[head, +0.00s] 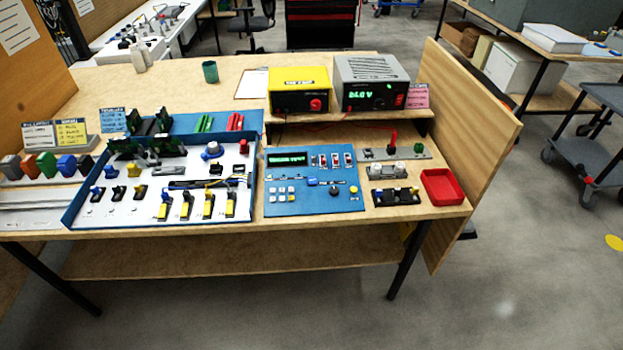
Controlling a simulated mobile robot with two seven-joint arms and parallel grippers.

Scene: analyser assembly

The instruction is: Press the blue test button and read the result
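The blue analyser panel (300,208) lies near the front edge of the workbench, right of centre. A small blue button (312,181) sits near its middle; its label is too small to read. The panel's display (288,159) is lit with small green text that I cannot make out. Below it is a keypad (282,194) of small white and yellow keys. A black knob (334,189) and a yellow round button (353,189) are to the right. Three switches (335,160) stand beside the display. Neither of my grippers is in view.
A blue-walled tray (160,226) of parts adjoins the panel on the left. A red bin (442,187) stands at right. A yellow box (299,92) and a grey power supply (372,84) stand behind on a shelf. A wooden side panel (470,150) bounds the bench.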

